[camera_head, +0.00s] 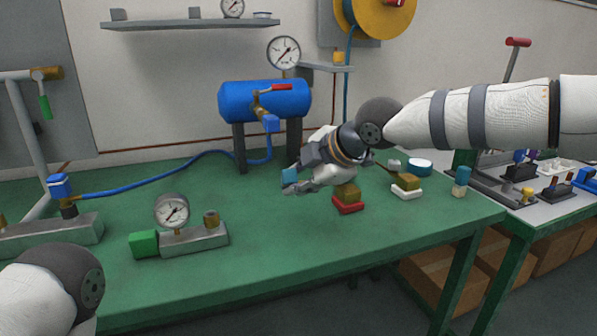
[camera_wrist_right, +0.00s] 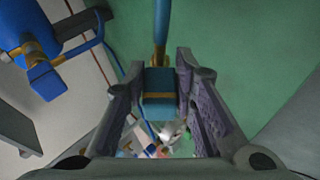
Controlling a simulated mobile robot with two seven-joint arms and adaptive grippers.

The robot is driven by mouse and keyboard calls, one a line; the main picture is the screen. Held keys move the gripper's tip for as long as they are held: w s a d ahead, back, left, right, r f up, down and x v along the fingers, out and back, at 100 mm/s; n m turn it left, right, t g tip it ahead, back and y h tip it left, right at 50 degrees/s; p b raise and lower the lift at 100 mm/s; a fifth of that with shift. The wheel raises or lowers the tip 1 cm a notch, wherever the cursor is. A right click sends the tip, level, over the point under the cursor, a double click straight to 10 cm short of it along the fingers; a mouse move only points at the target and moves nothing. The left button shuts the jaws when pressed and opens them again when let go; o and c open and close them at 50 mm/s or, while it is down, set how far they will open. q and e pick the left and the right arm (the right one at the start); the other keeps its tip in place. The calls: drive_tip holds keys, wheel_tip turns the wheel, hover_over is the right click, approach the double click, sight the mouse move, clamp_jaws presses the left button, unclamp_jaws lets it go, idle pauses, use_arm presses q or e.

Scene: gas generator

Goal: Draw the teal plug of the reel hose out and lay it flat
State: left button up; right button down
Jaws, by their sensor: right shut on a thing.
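The teal plug (camera_wrist_right: 158,92), with a gold band, is between the two fingers of my right gripper (camera_wrist_right: 163,100) in the wrist view. Its hose (camera_wrist_right: 162,28) runs up out of that picture. In the head view the plug (camera_head: 289,175) shows as a small teal block at the tips of my right gripper (camera_head: 291,184), over the middle of the green table. No socket is seen around it there; its exact height is hard to tell. The yellow reel (camera_head: 374,14) is on the back wall, with its hose (camera_head: 347,75) hanging down behind my right arm. My left gripper is out of view.
A blue tank (camera_head: 263,103) stands at the back of the green table (camera_head: 300,245). A gauge block (camera_head: 190,237) with a green end is at front left. A red-based block (camera_head: 347,199), a white-based block (camera_head: 407,188) and a small jar (camera_head: 461,182) are right. The front middle is bare.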

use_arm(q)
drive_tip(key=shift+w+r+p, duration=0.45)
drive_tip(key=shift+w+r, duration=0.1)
use_arm(e)
drive_tip(key=shift+f, duration=4.05)
drive_tip(key=c, duration=1.2)
unclamp_jaws()
drive_tip(key=shift+c, duration=0.2)
drive_tip(key=v, duration=1.2)
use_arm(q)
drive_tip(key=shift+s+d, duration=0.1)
use_arm(e)
drive_tip(key=shift+d, duration=0.1)
